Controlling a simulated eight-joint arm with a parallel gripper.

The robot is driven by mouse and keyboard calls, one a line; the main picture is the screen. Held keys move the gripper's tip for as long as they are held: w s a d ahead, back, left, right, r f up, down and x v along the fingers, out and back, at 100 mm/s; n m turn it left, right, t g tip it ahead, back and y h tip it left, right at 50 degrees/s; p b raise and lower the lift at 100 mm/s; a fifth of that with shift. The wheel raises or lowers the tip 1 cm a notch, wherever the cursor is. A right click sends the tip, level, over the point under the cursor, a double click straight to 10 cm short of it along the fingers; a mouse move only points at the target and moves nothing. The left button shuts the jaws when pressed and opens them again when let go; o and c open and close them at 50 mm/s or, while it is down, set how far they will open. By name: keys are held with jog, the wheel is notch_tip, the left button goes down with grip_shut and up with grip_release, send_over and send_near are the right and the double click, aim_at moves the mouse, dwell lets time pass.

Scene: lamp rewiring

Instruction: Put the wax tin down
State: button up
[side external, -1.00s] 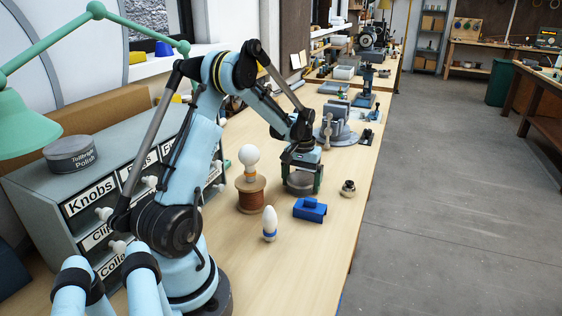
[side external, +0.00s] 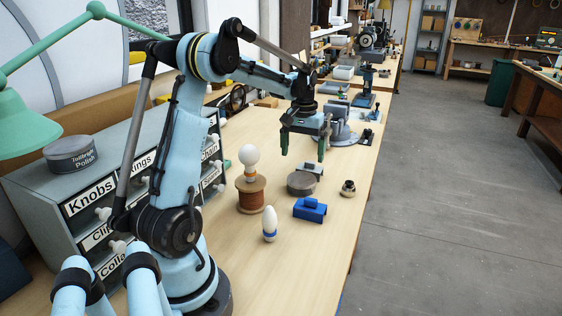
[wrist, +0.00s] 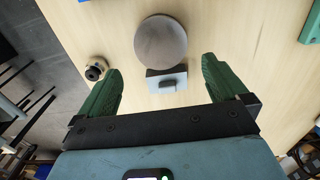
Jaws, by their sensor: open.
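The wax tin (side external: 301,183) is a round, flat grey-brown tin lying on the wooden bench. In the wrist view the tin (wrist: 161,42) is seen from above, beyond the fingertips and between their lines. My gripper (side external: 304,158) has green fingers, is open and empty, and hangs above and behind the tin, apart from it. In the wrist view my gripper (wrist: 158,82) shows its fingers spread wide with nothing between the tips but bench and a small grey block.
The small grey block (side external: 310,170) sits right behind the tin. A vise (side external: 340,128) is behind. Bench front is clear.

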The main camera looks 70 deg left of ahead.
jog(key=s+d+r+m+t+y, duration=0.1)
jog(key=d+r+m+t, duration=0.15)
jog(key=d, duration=0.55)
jog(key=d+r+m+t, duration=0.1)
jog(key=d+r+m, duration=0.1)
jog(key=d+r, duration=0.35)
jog(key=s+d+f+m+t, duration=0.2)
jog(key=s+d, duration=0.1)
jog(key=d, duration=0.4)
jog(key=s+d+f+m+t+h, duration=0.1)
jog(key=s+d+f+m, duration=0.1)
jog(key=d, duration=0.5)
jog(key=shift+s+f+t, duration=0.25)
jog(key=shift+s+t, duration=0.1)
jog(key=shift+s, duration=0.25)
